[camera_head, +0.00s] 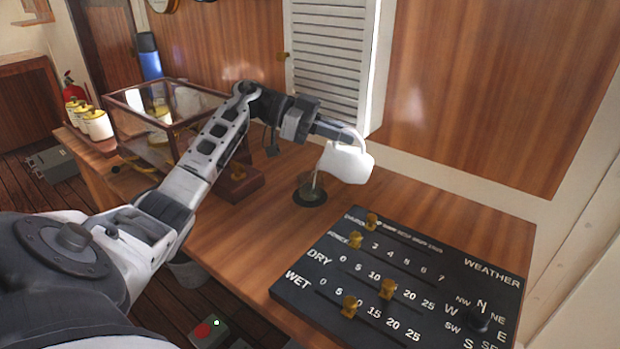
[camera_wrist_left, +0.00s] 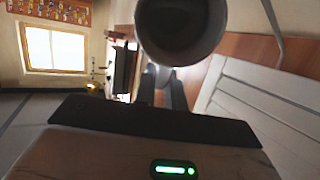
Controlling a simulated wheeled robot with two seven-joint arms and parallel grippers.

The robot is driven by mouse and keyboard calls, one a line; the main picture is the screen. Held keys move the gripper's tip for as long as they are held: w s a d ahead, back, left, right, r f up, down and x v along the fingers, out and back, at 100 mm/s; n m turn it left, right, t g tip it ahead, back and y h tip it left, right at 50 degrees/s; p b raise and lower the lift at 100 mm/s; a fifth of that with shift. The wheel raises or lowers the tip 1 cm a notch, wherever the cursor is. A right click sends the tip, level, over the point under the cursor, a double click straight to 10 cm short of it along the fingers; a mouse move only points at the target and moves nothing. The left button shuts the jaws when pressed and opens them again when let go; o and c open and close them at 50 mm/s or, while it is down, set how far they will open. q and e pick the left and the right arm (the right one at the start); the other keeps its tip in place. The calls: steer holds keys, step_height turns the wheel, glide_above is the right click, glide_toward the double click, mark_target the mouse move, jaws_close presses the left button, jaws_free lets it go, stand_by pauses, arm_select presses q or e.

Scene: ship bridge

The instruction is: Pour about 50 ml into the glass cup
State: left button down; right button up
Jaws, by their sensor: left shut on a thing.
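A white jug (camera_head: 347,164) is held tilted above the table, its lower side toward the left. My left gripper (camera_head: 340,133) is shut on it from above left. The glass cup (camera_head: 311,188) stands upright on a dark round mat (camera_head: 310,199), just below and left of the jug. A thin pale streak runs from the jug's lip down into the cup; the liquid level in the cup is too small to tell. In the left wrist view the jug's round dark end (camera_wrist_left: 182,28) shows beyond the gripper fingers (camera_wrist_left: 165,88). My right gripper is out of view.
A black weather board (camera_head: 400,285) with brass knobs lies at the table's front right. A glass case (camera_head: 150,115) stands at the back left, near several cream canisters (camera_head: 97,124). A white louvred panel (camera_head: 330,60) is on the wall behind. Bare wood (camera_head: 430,205) lies right of the cup.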

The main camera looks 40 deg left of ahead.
mark_target(356, 133)
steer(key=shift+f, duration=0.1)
arm_select(q)
steer(key=shift+s+a+f+h, duration=0.1)
steer(key=shift+a+h, duration=0.15)
steer(key=shift+h, duration=0.05)
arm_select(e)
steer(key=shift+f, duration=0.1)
arm_select(q)
steer(key=shift+s+a+f+t+h+b, duration=0.2)
steer(key=shift+s+a+t+h+b, duration=0.1)
steer(key=shift+a+b, duration=0.15)
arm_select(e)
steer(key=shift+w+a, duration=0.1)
